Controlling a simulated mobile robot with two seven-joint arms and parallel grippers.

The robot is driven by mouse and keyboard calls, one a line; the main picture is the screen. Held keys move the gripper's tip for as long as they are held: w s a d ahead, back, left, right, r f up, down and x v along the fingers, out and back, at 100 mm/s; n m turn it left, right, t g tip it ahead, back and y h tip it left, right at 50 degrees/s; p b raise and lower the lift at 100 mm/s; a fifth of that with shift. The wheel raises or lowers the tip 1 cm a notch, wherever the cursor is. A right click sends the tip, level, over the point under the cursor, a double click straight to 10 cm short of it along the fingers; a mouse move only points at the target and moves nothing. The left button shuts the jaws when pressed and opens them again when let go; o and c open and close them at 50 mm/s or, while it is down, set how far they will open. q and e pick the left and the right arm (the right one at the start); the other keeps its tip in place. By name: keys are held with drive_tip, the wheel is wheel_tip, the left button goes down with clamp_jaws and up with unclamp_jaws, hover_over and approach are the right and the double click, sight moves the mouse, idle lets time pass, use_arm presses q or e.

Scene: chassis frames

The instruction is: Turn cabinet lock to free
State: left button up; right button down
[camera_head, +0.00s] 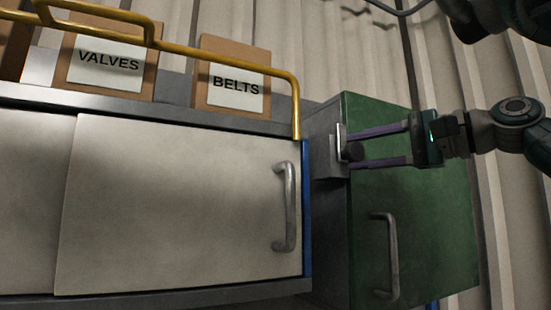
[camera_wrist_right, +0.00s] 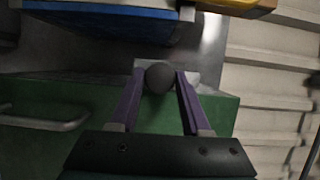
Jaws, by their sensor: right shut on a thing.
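The cabinet lock has a dark round knob (camera_head: 354,152) on a small grey plate (camera_head: 333,170) at the upper left edge of the green cabinet (camera_head: 428,215). The knob also shows in the right wrist view (camera_wrist_right: 160,78), between my fingers. My right gripper (camera_head: 352,147) comes in from the right. Its two long purple fingers are shut on the knob, one on each side. The exact turn of the lock is hard to tell because the fingers partly cover it. My left gripper is not in view.
The green cabinet's door handle (camera_head: 388,256) is below my right gripper. To the left is a white sliding-door cabinet (camera_head: 165,200) with a metal handle (camera_head: 285,205). A yellow rail (camera_head: 220,61) runs above it. Boxes marked VALVES (camera_head: 108,62) and BELTS (camera_head: 235,85) stand on top.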

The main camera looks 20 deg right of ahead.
idle(0.3)
drive_tip(key=shift+c, duration=1.9)
unclamp_jaws()
drive_tip(key=shift+s+d+f, duration=0.1)
drive_tip(key=shift+s, duration=0.05)
drive_tip(key=b+v, duration=0.7)
drive_tip(key=v, duration=0.2)
drive_tip(key=shift+s, duration=0.3)
drive_tip(key=shift+d, duration=0.1)
